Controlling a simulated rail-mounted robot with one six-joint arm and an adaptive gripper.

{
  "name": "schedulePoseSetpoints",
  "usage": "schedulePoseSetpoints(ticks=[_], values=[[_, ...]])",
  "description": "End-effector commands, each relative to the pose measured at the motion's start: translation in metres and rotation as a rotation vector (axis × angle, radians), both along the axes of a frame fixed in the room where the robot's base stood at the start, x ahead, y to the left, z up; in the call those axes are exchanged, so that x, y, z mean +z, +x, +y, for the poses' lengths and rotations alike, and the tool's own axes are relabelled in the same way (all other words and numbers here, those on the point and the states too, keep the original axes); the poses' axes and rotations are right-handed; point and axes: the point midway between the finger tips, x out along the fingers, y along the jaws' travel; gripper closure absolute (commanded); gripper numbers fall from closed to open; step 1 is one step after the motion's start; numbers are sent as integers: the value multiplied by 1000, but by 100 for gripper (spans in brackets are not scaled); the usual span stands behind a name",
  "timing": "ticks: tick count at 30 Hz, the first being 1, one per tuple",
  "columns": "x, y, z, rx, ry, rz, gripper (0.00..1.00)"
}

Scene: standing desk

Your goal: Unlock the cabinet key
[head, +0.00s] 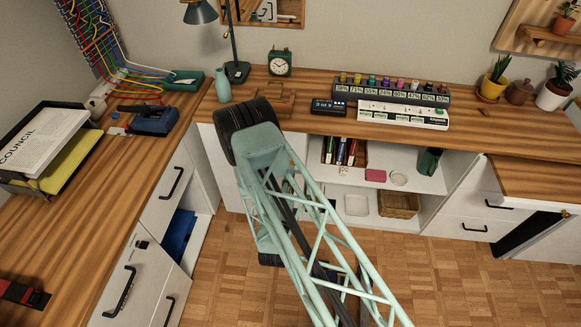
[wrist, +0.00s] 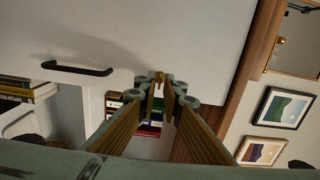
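In the head view, a small dark lock spot (head: 141,244) shows on the white cabinet front (head: 150,262) at the left, too small to make out a key. In the wrist view, my gripper (wrist: 160,90) points at a white panel (wrist: 170,35) with a black bar handle (wrist: 77,68). Its brown-padded fingers run close together at the tips. A small brass-coloured piece (wrist: 158,76) shows between the fingertips. I cannot tell whether it is a key, or whether the fingers grip it. My gripper is not visible in the head view.
A wooden desktop (head: 90,215) runs along the left and the back. Open shelves (head: 375,180) under the back desk hold binders and a basket (head: 399,205). A blue item (head: 178,232) is in an opening beside the left cabinet. The parquet floor (head: 225,290) has free room.

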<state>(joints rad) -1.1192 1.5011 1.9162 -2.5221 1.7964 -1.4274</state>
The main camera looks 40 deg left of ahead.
Motion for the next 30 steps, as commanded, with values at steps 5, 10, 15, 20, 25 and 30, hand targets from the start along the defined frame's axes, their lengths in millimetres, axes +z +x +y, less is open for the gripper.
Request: schedulePoseSetpoints(ticks=[5, 10, 15, 20, 25, 30], values=[[-1, -25, -13, 2, -2, 0, 92], [0, -44, -24, 2, -1, 0, 92], [0, -56, -32, 0, 0, 0, 92], [1, -61, -34, 1, 0, 0, 92], [1, -62, -35, 1, 0, -1, 92], [1, -62, -35, 0, 0, -1, 92]])
